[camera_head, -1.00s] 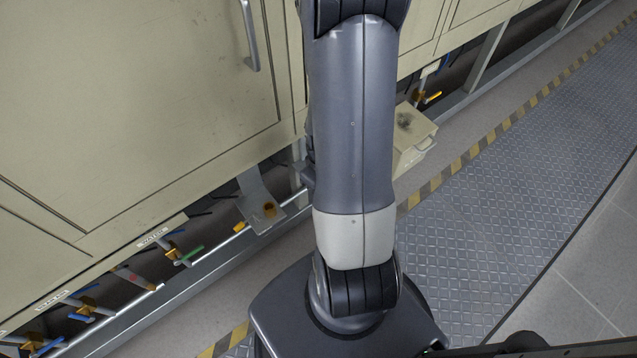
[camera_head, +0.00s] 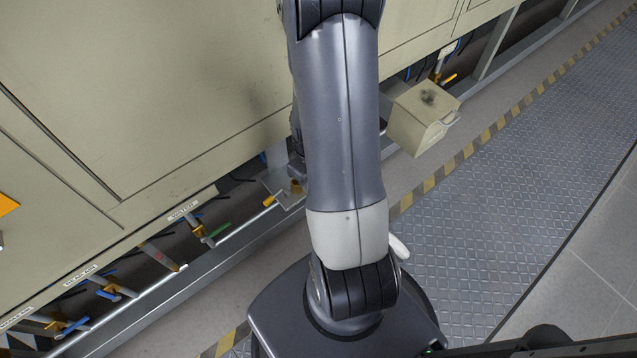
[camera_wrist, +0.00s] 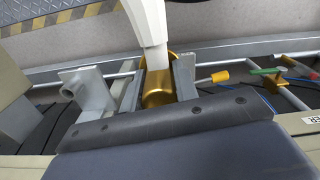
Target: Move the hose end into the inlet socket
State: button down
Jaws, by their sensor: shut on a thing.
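In the wrist view my gripper (camera_wrist: 158,88) has its two grey fingers closed around a gold cylindrical fitting (camera_wrist: 158,99), which looks like the hose end. A white tubular piece (camera_wrist: 149,22) meets the fitting's gold rim and runs up out of view. Left of the fingers is a grey stub with a round opening (camera_wrist: 68,92); I cannot tell whether it is the inlet socket. In the head view my arm hides the gripper. A white rounded piece (camera_head: 399,247) shows at the right of my arm, above my base.
Beige furnace panels (camera_head: 150,90) stand at the left, above pipes with blue-handled and green-handled valves (camera_head: 218,231). A beige box (camera_head: 424,113) juts out at the right. A metal rail (camera_head: 165,293) runs along the bottom. The tread-plate walkway (camera_head: 470,210) is clear.

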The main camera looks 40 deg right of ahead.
jog(key=w+f+b, duration=0.2)
jog(key=w+f, duration=0.1)
jog(key=w, duration=0.4)
jog(key=shift+w+f, duration=0.15)
jog(key=shift+f, duration=0.05)
jog(key=shift+a, duration=0.1)
dwell(0.7)
jog(key=shift+f+b, duration=0.5)
jog(key=shift+f, duration=0.1)
jog(key=shift+f+b, duration=0.35)
jog(key=shift+f, duration=0.05)
jog(key=shift+f+b, duration=0.3)
